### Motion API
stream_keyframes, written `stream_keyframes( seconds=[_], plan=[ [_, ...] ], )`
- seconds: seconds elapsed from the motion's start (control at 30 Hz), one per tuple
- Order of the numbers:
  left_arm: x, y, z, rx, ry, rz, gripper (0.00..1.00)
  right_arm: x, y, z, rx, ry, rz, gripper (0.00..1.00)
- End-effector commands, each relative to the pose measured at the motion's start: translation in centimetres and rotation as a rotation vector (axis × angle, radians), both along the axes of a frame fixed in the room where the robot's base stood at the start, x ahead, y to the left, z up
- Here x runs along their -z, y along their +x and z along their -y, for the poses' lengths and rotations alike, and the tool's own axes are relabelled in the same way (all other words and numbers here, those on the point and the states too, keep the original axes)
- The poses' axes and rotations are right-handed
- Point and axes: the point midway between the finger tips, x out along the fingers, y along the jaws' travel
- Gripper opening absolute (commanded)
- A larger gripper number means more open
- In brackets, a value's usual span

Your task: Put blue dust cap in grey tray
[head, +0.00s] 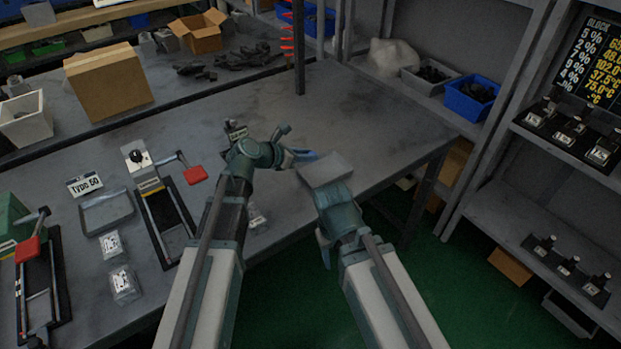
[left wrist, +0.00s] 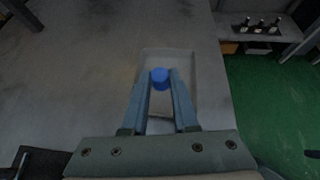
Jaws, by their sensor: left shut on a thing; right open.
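The blue dust cap (left wrist: 160,78) is pinched between the two fingertips of my left gripper (left wrist: 160,82) in the left wrist view. Behind it in that view is the shallow grey tray (left wrist: 183,62), near the table's edge. In the head view, this tray (head: 325,169) lies just right of my left gripper (head: 302,154), in front of my right gripper (head: 335,192). The cap is not clearly distinguishable from the fingers there. I cannot tell the cap's height above the tray. My right gripper is open; its fingertips are not clearly seen.
Another shallow grey tray (head: 106,212) lies at the left, by a label card (head: 85,184) and a valve fixture with a red handle (head: 195,175). A cardboard box (head: 108,83) stands farther back. The table behind my grippers is mostly clear. A blue bin (head: 471,97) stands at right.

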Motion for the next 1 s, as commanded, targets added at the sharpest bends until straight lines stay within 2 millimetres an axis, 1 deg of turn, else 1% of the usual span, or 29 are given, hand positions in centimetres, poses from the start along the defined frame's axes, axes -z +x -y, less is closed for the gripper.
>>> stream_keyframes(
  seconds=[0.03, 0.1, 0.2, 0.4, 0.47, 0.57, 0.7, 0.8, 1.0],
  plan=[
    [1.7, 0.0, 0.0, 0.0, 0.0, 0.0, 0.0, 1.7, 0.0, 0.0, 0.0, 0.0, 0.0, 0.5],
    [2.8, 0.0, 0.0, -0.001, 0.0, 0.0, 0.0, 2.8, 0.0, 0.0, 0.0, 0.0, 0.0, 0.5],
    [3.8, 0.0, 0.0, -0.001, 0.0, 0.0, 0.0, 3.8, 0.0, 0.0, -0.001, 0.0, 0.0, 0.5],
    [3.7, 0.0, 0.0, -0.001, 0.0, 0.0, 0.0, 3.7, 0.0, 0.0, -0.001, 0.0, 0.0, 0.5],
    [4.0, 0.0, 0.0, -0.001, 0.0, 0.0, 0.0, 4.0, 0.0, 0.0, -0.001, 0.0, 0.0, 0.5],
    [5.0, 0.0, 0.0, -0.001, 0.0, 0.0, 0.0, 5.0, 0.0, 0.0, -0.001, 0.0, 0.0, 0.5],
    [6.8, 0.0, 0.0, -0.001, 0.0, 0.0, 0.0, 6.8, 0.0, 0.0, -0.001, 0.0, 0.0, 0.5],
    [7.6, 0.0, 0.0, -0.001, 0.0, 0.0, 0.0, 7.6, 0.0, 0.0, -0.001, 0.0, 0.0, 0.5],
    [7.4, 0.0, 0.0, -0.001, 0.0, 0.0, 0.0, 7.4, 0.0, 0.0, -0.001, 0.0, 0.0, 0.5]
  ],
)
